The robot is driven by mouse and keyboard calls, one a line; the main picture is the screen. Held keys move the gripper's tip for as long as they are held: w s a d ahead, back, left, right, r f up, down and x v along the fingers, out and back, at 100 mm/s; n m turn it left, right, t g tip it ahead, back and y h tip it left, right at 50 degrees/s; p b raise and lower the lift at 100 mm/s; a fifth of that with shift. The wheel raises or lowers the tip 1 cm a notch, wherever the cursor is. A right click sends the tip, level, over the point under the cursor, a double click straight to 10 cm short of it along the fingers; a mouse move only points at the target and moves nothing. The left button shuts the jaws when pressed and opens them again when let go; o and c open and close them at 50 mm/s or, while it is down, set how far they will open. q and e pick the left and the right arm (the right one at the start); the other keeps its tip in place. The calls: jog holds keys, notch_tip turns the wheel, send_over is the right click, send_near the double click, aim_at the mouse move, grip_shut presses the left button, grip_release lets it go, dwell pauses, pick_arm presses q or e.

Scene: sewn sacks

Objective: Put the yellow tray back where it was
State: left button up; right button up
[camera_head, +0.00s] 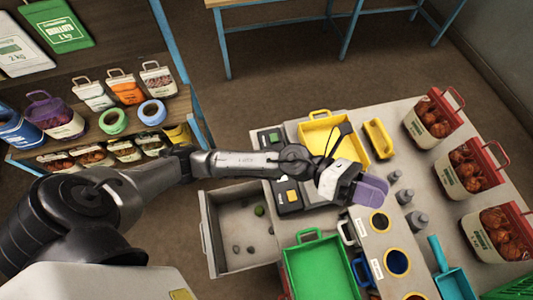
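The yellow tray (312,134) lies on the table top at its back left, with a raised handle on its far edge. My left wrist and a thin black part cover some of its near right side. My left arm reaches in from the left, across the open drawer and the table's left edge. My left gripper (368,190), with purple ends, is over the table, nearer the camera than the tray and to its right. It appears clear of the tray. Its finger gap is not clear to see. My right gripper is out of view.
A smaller yellow piece (378,139) stands right of the tray. A green tray (322,268), a holder with round holes (378,250), grey weights (404,196) and red-topped sacks (478,170) crowd the table. An open drawer (212,240) juts left. A stocked shelf (152,65) stands left.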

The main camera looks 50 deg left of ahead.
pick_arm(q)
jog(key=w+a+f+n+t+y, duration=0.15)
jog(key=a+n+t+y, duration=0.45)
jog(key=n, duration=0.6)
jog(key=w+a+f+n+t+y, duration=0.15)
jog(key=a+n+t+y, duration=0.25)
jog(key=n+t+y, duration=0.6)
jog(key=s+a+f+n+g+y, duration=0.35)
jog(key=a+f+n+g, duration=0.25)
jog(key=f+n, duration=0.45)
jog(key=s+a+f+n+g, duration=0.2)
jog(key=s+f+n+g, duration=0.2)
jog(key=s, duration=0.6)
jog(key=s+a+f+n+g+y, duration=0.1)
jog(key=s+a+f+n+g, duration=0.1)
jog(key=s+f+n+g, duration=0.3)
jog(key=s+f+g, duration=0.3)
jog(key=s+f, duration=0.1)
jog(key=s, duration=0.1)
jog(key=shift+s+a+g, duration=0.2)
jog(key=shift+a+g, duration=0.15)
jog(key=shift+g, duration=0.05)
